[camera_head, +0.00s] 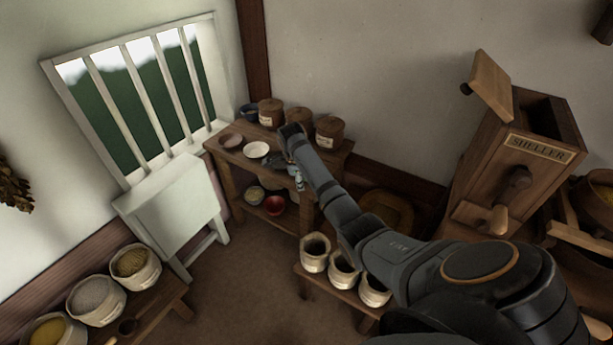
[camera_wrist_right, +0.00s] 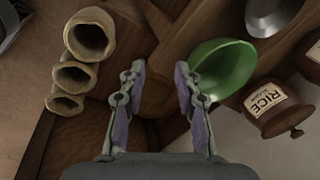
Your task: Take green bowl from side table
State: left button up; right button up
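The green bowl (camera_wrist_right: 226,66) shows in the right wrist view, right of my right gripper (camera_wrist_right: 160,72). The gripper's right finger overlaps the bowl's near left side in the picture; I cannot tell whether they touch. The two fingers are apart, with nothing held between them. In the head view my right gripper (camera_head: 297,177) is at the front right of the wooden side table (camera_head: 228,161), and the green bowl cannot be made out there, probably hidden by my arm. My left gripper is not in view.
On the table are a white bowl (camera_head: 257,149), a brown bowl (camera_head: 230,141) and lidded jars (camera_head: 329,133). A red bowl (camera_head: 274,205) is on its lower shelf. Open sacks (camera_head: 315,252) stand on a low bench in front. A wooden sheller (camera_head: 520,160) stands right.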

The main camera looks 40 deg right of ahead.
notch_tip(320, 180, up, 7)
jog(key=w+d+m, duration=0.2)
jog(key=m, duration=0.3)
jog(key=x, duration=0.2)
jog(key=b+x, duration=0.1)
jog(key=x, duration=0.3)
jog(key=shift+w+a+f+b, duration=0.15)
jog(key=shift+w+a+b, duration=0.05)
jog(key=shift+a+b, duration=0.1)
jog(key=x, duration=0.2)
jog(key=b+x, duration=0.1)
jog(key=x, duration=0.1)
jog(key=shift+w+f, duration=0.2)
jog(key=shift+w, duration=0.05)
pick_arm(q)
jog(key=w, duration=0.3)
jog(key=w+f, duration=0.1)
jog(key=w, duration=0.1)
pick_arm(e)
grip_shut()
jog(key=shift+r, duration=0.1)
